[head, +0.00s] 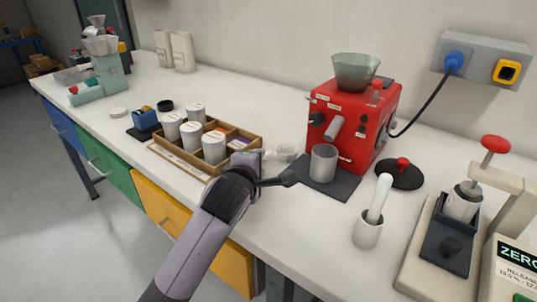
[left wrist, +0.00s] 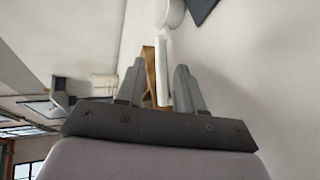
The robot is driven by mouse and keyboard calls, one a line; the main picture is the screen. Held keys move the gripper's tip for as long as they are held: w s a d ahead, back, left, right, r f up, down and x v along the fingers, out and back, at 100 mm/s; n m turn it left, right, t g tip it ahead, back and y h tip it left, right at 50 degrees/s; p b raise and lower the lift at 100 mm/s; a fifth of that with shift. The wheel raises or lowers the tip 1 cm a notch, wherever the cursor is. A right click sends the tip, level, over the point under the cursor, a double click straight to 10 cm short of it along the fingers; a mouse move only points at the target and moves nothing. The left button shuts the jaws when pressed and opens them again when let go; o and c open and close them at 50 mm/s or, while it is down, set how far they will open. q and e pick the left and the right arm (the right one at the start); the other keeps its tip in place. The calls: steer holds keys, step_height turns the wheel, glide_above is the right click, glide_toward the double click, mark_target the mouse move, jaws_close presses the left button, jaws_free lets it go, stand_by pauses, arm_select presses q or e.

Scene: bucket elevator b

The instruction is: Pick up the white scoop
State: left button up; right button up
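The white scoop (head: 286,152) lies on the white counter between the wooden tray and the red machine. Its round bowl is on the right and its handle points left toward my gripper. In the left wrist view the white scoop (left wrist: 163,52) shows its handle running down between my fingers, with the bowl cut off at the top edge. My left gripper (head: 270,170) is at the handle end, fingers apart; it also shows in the left wrist view (left wrist: 158,82) with gaps beside the handle. Whether the fingertips are at the handle's height is unclear. My right gripper is not in view.
A wooden tray (head: 238,133) with several white jars (head: 215,147) stands close left of my gripper. A red machine (head: 350,120) and metal cup (head: 323,163) on a dark mat (head: 338,190) stand right of the scoop. A white cup (head: 367,233) holds a white rod-like tool.

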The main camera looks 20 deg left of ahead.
mark_target(267, 157)
arm_select(q)
steer(key=shift+d+x, duration=0.15)
steer(key=shift+x, duration=1.35)
steer(key=shift+d+x, duration=0.2)
steer(key=shift+x, duration=1.25)
jaws_close()
